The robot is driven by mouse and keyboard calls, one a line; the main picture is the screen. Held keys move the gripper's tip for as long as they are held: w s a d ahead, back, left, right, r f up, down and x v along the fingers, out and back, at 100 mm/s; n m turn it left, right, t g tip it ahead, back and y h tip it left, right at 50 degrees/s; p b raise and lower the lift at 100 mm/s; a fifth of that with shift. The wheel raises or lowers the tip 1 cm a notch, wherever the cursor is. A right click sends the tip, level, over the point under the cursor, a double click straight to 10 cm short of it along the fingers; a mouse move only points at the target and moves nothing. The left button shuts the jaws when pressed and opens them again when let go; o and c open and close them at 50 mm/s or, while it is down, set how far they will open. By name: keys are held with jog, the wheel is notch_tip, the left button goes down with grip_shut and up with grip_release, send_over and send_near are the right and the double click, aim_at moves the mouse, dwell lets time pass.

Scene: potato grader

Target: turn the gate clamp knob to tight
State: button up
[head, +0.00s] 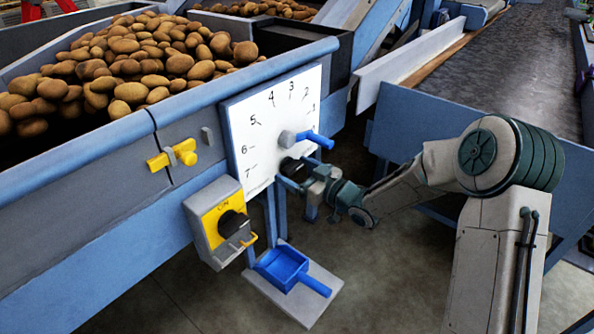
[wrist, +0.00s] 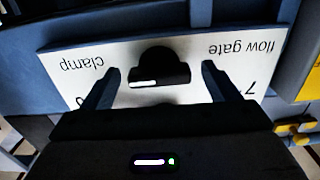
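The gate clamp knob (wrist: 160,68) is black with a white mark on its lower left side in the wrist view. It sits on a white plate (wrist: 75,47) with "clamp" and "flow gate" lettering upside down. In the head view the knob (head: 288,166) is a small dark shape at the plate's lower right, partly hidden by my gripper. My gripper (wrist: 160,84) is open, with one finger on each side of the knob and visible gaps to it. In the head view my gripper (head: 291,179) is just below the knob. Any tight marking is not readable.
A blue lever (head: 318,139) on a grey hub projects just above my gripper. A yellow switch box (head: 208,212) with a black knob hangs at left, and a yellow latch (head: 172,156) is on the hopper. A blue scoop (head: 284,268) lies on a grey slab below.

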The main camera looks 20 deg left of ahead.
jog(key=p+v, duration=0.1)
jog(key=v, duration=1.2)
jog(key=shift+s+d, duration=0.2)
jog(key=shift+d, duration=0.15)
